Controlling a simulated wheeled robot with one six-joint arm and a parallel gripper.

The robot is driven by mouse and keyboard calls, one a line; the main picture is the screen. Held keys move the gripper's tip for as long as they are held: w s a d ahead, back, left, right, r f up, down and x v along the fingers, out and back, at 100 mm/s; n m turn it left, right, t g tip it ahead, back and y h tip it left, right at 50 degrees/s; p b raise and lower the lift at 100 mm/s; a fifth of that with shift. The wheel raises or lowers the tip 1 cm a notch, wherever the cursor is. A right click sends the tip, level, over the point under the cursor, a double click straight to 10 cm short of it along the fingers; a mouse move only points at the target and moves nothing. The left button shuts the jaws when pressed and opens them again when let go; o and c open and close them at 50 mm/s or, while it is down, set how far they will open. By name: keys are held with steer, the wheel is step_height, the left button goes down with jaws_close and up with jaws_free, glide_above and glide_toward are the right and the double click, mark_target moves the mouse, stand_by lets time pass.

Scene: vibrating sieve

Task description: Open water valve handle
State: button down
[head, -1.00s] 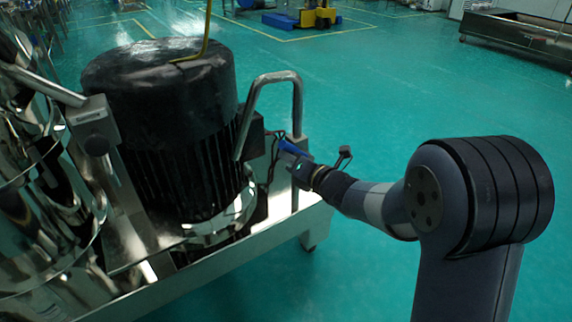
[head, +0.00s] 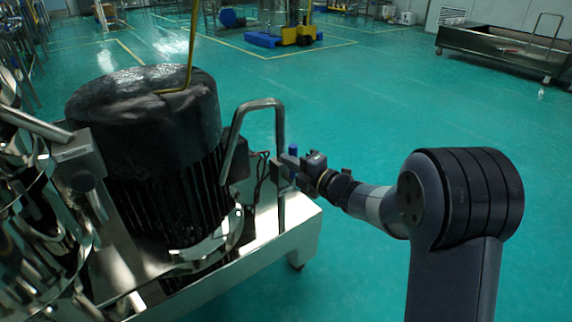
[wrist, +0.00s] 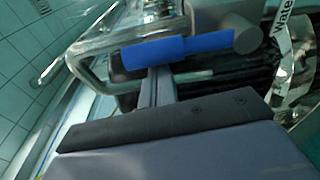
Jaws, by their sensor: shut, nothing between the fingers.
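The water valve handle has a blue grip (wrist: 178,52) with a grey round end, lying across the upper middle of the wrist view. In the head view the blue grip (head: 293,150) shows as a small upright piece by my gripper (head: 284,163), beside the bent metal rail. The valve body is not clear in either view.
A large black motor (head: 150,125) stands on the steel machine frame (head: 285,232) to the left. A bent metal rail (head: 280,130) rises close to my gripper. The green floor to the right is open, with a steel trough (head: 490,55) far back.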

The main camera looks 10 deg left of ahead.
steer(key=shift+w+d, duration=0.2)
stand_by(0.5)
